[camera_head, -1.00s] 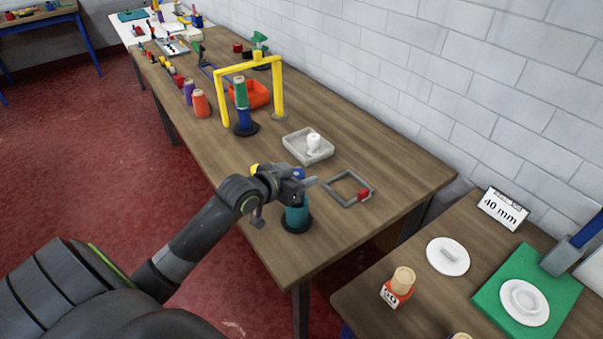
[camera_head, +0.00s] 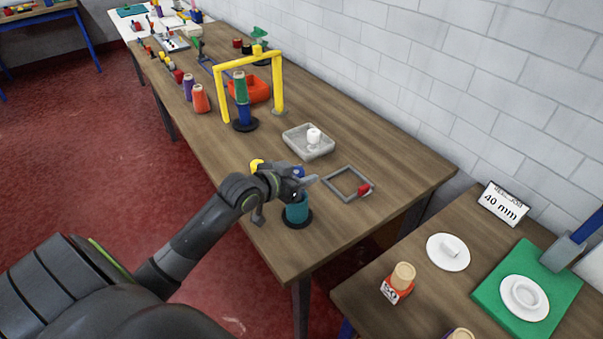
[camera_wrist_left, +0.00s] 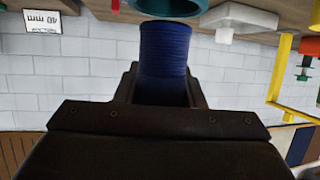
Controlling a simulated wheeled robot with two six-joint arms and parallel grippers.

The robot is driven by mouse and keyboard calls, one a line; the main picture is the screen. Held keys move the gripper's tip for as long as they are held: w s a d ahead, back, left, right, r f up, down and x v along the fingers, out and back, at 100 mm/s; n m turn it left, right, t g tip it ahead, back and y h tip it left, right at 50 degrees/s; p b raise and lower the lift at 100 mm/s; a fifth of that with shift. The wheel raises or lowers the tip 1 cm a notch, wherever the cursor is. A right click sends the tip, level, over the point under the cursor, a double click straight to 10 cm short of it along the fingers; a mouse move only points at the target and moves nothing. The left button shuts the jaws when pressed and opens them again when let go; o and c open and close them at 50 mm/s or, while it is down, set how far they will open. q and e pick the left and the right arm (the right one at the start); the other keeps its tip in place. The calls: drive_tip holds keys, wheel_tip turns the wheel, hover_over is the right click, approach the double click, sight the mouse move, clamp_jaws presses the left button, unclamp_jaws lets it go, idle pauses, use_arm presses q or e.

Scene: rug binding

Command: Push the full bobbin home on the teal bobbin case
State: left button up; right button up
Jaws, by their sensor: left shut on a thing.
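The teal bobbin case (camera_head: 297,213) stands upright on a dark round base near the front end of the wooden table. My left gripper (camera_head: 300,183) is directly above it, shut on the blue full bobbin (camera_head: 298,171). Only the bobbin's top shows in the head view. In the left wrist view, which is upside down, the wound blue bobbin (camera_wrist_left: 165,50) sits between the jaws, its far end at the teal rim (camera_wrist_left: 172,7). I cannot tell how deep it sits in the case. My right gripper is not in view.
A grey square frame with a red block (camera_head: 348,184) lies right of the case. A grey tray (camera_head: 308,145) holding a white spool and a yellow arch (camera_head: 249,62) stand farther back. A yellow object (camera_head: 257,165) is close behind my wrist.

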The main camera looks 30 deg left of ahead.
use_arm(q)
drive_tip(key=shift+p, duration=0.45)
idle(1.1)
drive_tip(key=shift+f+b, duration=1.6)
drive_tip(key=shift+f, duration=0.7)
drive_tip(key=o, duration=1.1)
drive_tip(key=shift+c, duration=0.2)
drive_tip(key=shift+s, duration=0.1)
drive_tip(key=p+v, duration=0.2)
drive_tip(key=v, duration=1.5)
drive_tip(key=shift+r, duration=0.2)
